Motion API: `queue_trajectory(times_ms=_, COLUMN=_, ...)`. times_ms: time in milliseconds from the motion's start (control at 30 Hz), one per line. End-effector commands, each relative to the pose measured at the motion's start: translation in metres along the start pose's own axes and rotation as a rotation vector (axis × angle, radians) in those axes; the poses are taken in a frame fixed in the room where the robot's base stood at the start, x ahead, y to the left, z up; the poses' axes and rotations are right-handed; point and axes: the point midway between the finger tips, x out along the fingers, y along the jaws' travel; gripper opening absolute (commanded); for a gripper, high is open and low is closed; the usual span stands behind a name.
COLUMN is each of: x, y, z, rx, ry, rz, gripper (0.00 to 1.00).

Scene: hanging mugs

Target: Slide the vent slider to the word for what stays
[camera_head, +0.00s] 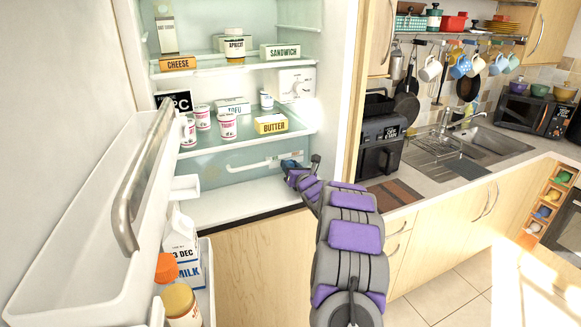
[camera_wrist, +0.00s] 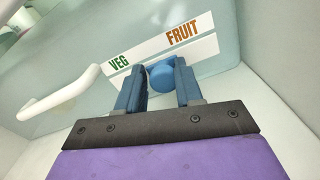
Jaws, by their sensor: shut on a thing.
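The vent slider's blue round knob (camera_wrist: 161,76) is on the fridge drawer front, between the two blue fingers of my gripper (camera_wrist: 158,69). My gripper is shut on the knob. A white label strip (camera_wrist: 148,54) lies just behind it, with VEG (camera_wrist: 119,63) in green at the left and FRUIT (camera_wrist: 183,33) in orange at the right. The knob is below the strip, about midway between the words. In the head view, my gripper (camera_head: 292,168) reaches the drawer at the fridge's lower right, and the slider is too small to make out.
A white drawer handle (camera_wrist: 60,92) is left of my gripper. Above, the fridge shelves hold butter (camera_head: 271,124), tofu (camera_head: 232,106), cheese (camera_head: 178,63), a sandwich box (camera_head: 281,51) and several tubs. The open fridge door (camera_head: 95,215) at left holds milk (camera_head: 180,245).

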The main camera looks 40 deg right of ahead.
Motion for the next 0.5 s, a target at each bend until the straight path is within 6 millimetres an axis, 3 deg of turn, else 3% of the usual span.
queue_trajectory(times_ms=100, x=0.0019, y=0.0037, z=0.0040, rx=-0.004, ry=-0.007, rz=0.007, gripper=0.00)
queue_trajectory(times_ms=400, x=0.0021, y=0.0039, z=0.0059, rx=-0.004, ry=-0.011, rz=0.008, gripper=0.00)
queue_trajectory(times_ms=500, x=0.0021, y=-0.0041, z=0.0087, rx=-0.004, ry=-0.013, rz=0.006, gripper=0.00)
